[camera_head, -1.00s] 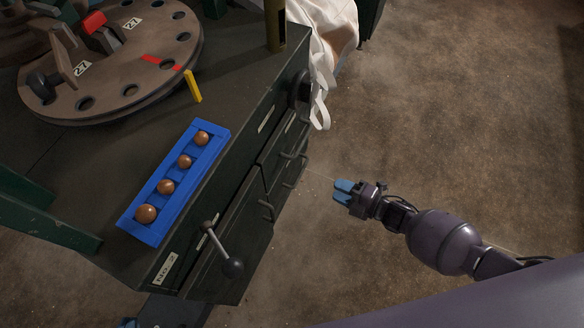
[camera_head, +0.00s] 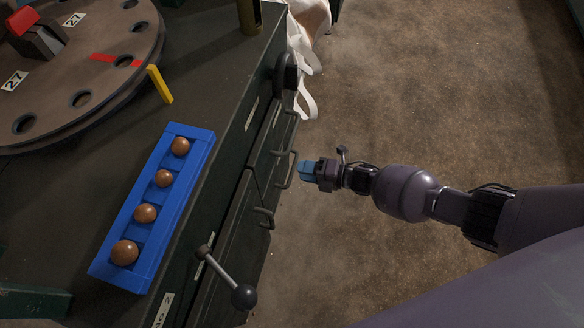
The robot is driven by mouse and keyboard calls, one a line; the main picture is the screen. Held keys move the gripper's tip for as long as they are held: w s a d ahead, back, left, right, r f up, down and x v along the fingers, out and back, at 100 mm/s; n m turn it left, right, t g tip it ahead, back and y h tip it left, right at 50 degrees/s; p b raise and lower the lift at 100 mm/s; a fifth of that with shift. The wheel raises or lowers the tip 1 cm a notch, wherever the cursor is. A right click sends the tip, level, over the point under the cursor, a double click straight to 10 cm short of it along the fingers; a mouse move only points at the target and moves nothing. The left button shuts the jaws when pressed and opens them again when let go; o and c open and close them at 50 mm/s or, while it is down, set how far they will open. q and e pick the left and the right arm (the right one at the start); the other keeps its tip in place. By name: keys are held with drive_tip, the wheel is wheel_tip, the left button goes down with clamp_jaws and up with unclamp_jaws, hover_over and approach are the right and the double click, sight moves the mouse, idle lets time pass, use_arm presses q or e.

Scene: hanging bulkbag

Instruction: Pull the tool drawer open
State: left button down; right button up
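The dark green cabinet (camera_head: 215,225) has a front facing right, with bar handles on its drawers and doors. One upper handle (camera_head: 290,128) and a second handle (camera_head: 285,170) sit near the far end, and a third handle (camera_head: 264,217) is nearer. No label shows which one is the tool drawer's. The fronts look closed. My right gripper (camera_head: 306,170), with blue fingertips, points left at the second handle, close to it and seemingly just apart. Its fingers overlap in this view, so their gap is hidden. My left gripper is out of view.
A blue tray (camera_head: 152,262) with several brown balls lies on the cabinet top, beside a round turntable (camera_head: 95,65) and a yellow piece (camera_head: 159,84). A ball-ended lever (camera_head: 243,296) juts from the front. A white bag (camera_head: 305,30) hangs at the far end. Floor right is clear.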

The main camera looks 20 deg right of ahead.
sight(293, 169)
drive_tip(key=shift+b+x, duration=0.4)
drive_tip(key=shift+x, duration=1.6)
clamp_jaws()
